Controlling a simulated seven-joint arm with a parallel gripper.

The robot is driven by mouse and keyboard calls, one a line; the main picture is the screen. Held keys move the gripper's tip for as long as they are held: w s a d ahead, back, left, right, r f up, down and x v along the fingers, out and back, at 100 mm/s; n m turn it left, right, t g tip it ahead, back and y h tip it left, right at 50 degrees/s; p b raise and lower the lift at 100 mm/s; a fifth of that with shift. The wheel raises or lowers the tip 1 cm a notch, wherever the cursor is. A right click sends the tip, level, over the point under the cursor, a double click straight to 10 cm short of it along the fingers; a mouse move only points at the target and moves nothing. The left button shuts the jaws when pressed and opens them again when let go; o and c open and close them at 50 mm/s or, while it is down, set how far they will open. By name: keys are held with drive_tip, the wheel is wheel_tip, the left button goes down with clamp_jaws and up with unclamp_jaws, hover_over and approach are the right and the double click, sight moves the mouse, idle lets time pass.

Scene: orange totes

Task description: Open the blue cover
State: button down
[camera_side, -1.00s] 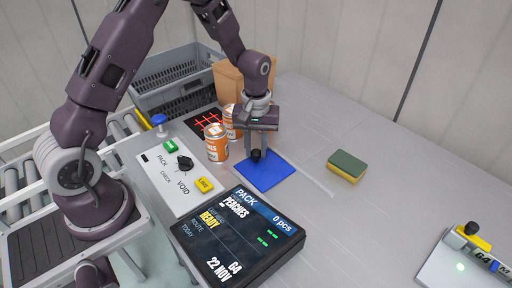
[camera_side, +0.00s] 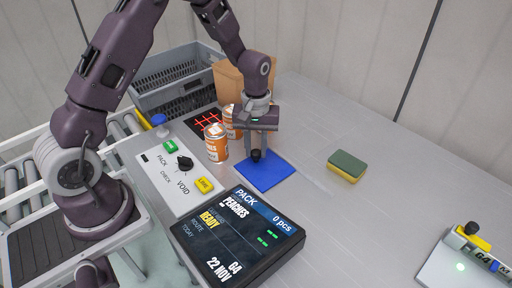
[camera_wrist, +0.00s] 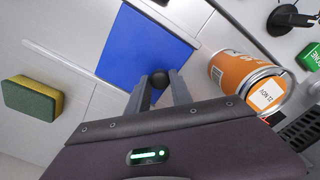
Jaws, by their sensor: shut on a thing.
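The blue cover (camera_side: 266,175) is a flat blue square on the grey table, with a black round knob (camera_side: 256,155) near its far edge. It looks closed, lying flat. In the wrist view the cover (camera_wrist: 146,48) shows above my fingers, and the knob (camera_wrist: 159,79) is between the fingertips. My gripper (camera_side: 257,153) points down over the cover and is shut on the knob. The fingers hide part of the knob in the side view.
Orange cans (camera_side: 216,143) stand close left of my gripper. A paper bag (camera_side: 229,83) and grey crate (camera_side: 176,82) are behind. A sponge (camera_side: 346,166) lies to the right. A display (camera_side: 238,236) and button panel (camera_side: 180,170) are in front and left. The table right of the cover is mostly clear.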

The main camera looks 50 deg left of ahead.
drive_tip(key=d, duration=1.1)
drive_tip(key=shift+d, duration=0.15)
drive_tip(key=c, duration=1.1)
unclamp_jaws()
wheel_tip(320, 180, up, 7)
drive_tip(key=shift+r, duration=0.1)
